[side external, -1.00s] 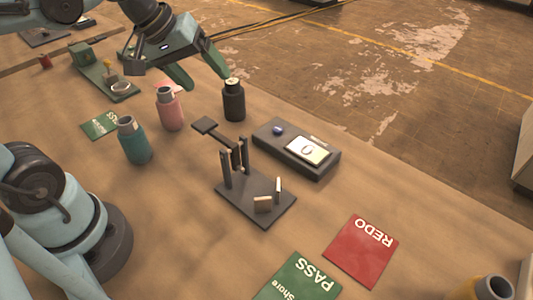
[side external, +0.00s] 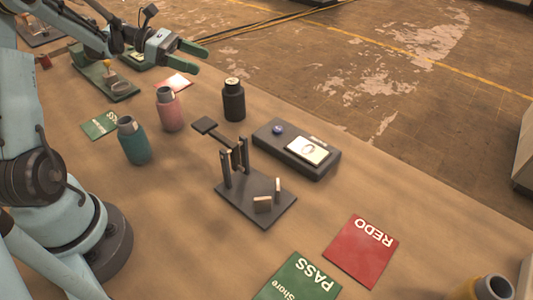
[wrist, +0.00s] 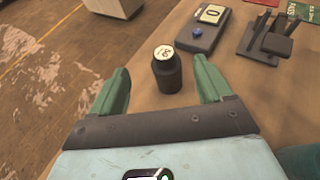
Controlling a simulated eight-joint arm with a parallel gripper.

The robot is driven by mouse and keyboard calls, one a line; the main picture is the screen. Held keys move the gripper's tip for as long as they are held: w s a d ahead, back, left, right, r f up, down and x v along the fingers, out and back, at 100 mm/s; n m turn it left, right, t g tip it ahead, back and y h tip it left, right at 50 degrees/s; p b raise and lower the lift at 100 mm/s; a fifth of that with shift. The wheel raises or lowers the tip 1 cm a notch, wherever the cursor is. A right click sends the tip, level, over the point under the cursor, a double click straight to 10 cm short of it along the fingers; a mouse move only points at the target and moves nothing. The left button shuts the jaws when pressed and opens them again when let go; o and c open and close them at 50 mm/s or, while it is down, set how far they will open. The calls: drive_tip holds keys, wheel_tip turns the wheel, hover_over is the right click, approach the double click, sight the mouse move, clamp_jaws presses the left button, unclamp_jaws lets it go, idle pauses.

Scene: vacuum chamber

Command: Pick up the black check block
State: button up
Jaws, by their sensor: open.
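The black check block (side external: 233,103) is a dark, bottle-shaped piece with a narrower neck and a pale marked disc on top. It stands upright on the table near the far edge in the side view. In the wrist view it (wrist: 167,76) appears just ahead of my gripper, between the lines of the two fingers. My gripper (side external: 201,58) has green fingers. They are spread apart with nothing between them, and in the side view they are above and left of the block, not touching it.
A pink bottle (side external: 169,110) and a teal bottle (side external: 134,141) stand left of the block. A dark device (side external: 296,148) with a small screen and blue knob lies to its right. A dark stand (side external: 255,197), a red REDO card (side external: 361,252) and a green PASS card (side external: 299,279) lie nearer.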

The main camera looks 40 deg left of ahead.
sight(240, 88)
drive_tip(key=x, duration=0.4)
drive_tip(key=f+x, duration=0.1)
drive_tip(key=x, duration=0.3)
drive_tip(key=s+f+x, duration=0.1)
drive_tip(key=x, duration=0.4)
drive_tip(key=shift+w+a+f, duration=0.1)
drive_tip(key=shift+a+f, duration=0.05)
drive_tip(key=shift+f, duration=0.05)
drive_tip(key=c, duration=1.4)
